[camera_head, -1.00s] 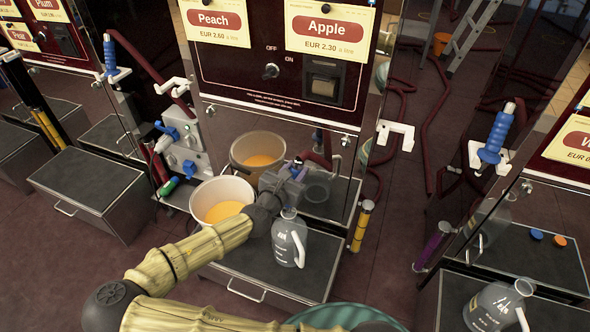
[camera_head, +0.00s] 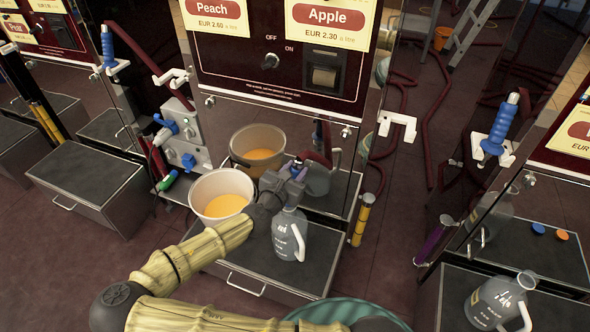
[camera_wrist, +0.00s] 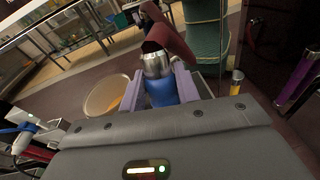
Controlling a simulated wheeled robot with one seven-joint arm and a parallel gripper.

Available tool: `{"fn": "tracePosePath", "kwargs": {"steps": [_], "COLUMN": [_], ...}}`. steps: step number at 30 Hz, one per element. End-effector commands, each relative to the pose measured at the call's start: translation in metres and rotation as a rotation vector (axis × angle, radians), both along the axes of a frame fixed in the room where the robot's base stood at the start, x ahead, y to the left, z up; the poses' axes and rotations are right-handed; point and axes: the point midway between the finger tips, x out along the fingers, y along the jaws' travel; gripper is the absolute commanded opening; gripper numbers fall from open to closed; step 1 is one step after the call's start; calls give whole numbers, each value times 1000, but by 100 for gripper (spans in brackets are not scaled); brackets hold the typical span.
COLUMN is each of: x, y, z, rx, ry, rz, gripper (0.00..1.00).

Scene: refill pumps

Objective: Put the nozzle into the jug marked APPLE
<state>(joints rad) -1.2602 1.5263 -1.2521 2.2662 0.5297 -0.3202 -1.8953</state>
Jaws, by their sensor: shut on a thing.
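My gripper (camera_head: 292,178) is shut on the blue handle of a nozzle (camera_wrist: 160,93). In the wrist view the handle sits between the two pale jaws, with a silver collar and a dark red hose beyond it. A clear jug (camera_head: 288,236) with a white handle and white lettering stands on the dark platform, directly below my gripper. The lettering is too small to read surely. The nozzle's tip and the jug's mouth are hidden by my gripper, so I cannot tell how deep the tip is. The Apple sign (camera_head: 327,16) is on the machine above.
A white bucket (camera_head: 222,181) with orange liquid stands close left of the jug. The shiny machine front (camera_head: 240,120) behind mirrors both. A second jug (camera_head: 492,302) stands at lower right. A blue-handled nozzle (camera_head: 499,130) hangs on a holder at right.

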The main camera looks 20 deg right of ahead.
Motion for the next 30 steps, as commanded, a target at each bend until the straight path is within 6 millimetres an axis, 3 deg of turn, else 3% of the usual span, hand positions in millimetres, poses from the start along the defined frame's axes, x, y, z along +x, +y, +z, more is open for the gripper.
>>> {"fn": "tracePosePath", "kwargs": {"steps": [4,5,8,9,20,30], "x": [0,0,0,0,-3,-34], "y": [0,0,0,0,3,31], "z": [-5,-5,-4,-4,-4,3], "rx": [-1,0,1,1,0,-2], "ry": [-1,-1,-1,-1,1,1], "rz": [0,0,0,0,1,3], "gripper": [0,36,55,57,57,57]}}
